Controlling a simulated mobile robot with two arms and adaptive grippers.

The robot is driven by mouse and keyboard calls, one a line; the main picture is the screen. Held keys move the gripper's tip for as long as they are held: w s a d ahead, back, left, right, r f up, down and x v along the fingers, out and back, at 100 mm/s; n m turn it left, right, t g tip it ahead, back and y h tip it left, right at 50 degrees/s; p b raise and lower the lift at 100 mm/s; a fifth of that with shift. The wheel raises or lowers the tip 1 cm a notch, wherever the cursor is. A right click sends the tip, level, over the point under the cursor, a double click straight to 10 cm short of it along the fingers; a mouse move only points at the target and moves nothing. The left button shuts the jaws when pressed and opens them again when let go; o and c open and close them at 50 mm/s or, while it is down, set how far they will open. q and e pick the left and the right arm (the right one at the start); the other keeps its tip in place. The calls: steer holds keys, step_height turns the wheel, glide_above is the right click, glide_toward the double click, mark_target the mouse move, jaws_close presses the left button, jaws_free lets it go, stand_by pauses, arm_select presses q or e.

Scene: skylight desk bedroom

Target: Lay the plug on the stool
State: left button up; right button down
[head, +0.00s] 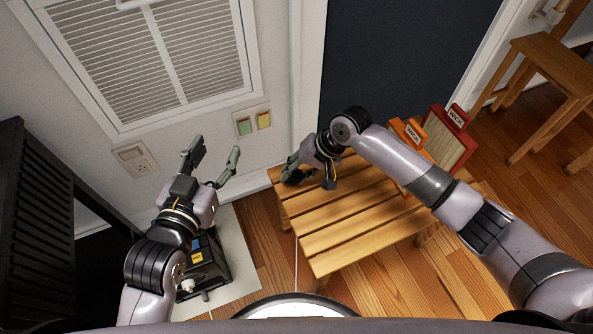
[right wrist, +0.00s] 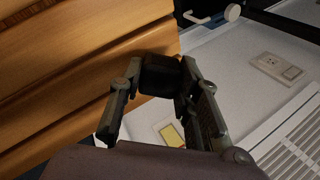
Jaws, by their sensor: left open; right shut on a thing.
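The plug (right wrist: 160,75) is a dark block between the fingertips of my right gripper (right wrist: 152,85) in the right wrist view. That gripper is shut on it, and the wooden slats of the stool (right wrist: 60,60) lie close beside it. In the head view my right gripper (head: 302,168) is at the left end of the slatted stool (head: 350,222), with the dark plug (head: 296,178) low at its fingers. I cannot tell whether the plug touches the slats. My left gripper (head: 210,163) is open and empty, left of the stool near the wall.
A black box (head: 207,262) with blue and yellow labels sits on a pale mat (head: 243,275) below my left gripper. A wall outlet (head: 136,161) and a switch plate (head: 252,122) are on the wall. Orange (head: 408,132) and red (head: 450,140) labelled items stand at the stool's right end.

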steer(key=shift+f, duration=0.25)
steer(key=c, duration=1.1)
jaws_free()
steer(key=shift+d+r, duration=0.15)
steer(key=shift+r, duration=0.05)
steer(key=v, duration=1.1)
steer(key=shift+r, duration=0.25)
steer(key=shift+s, duration=0.1)
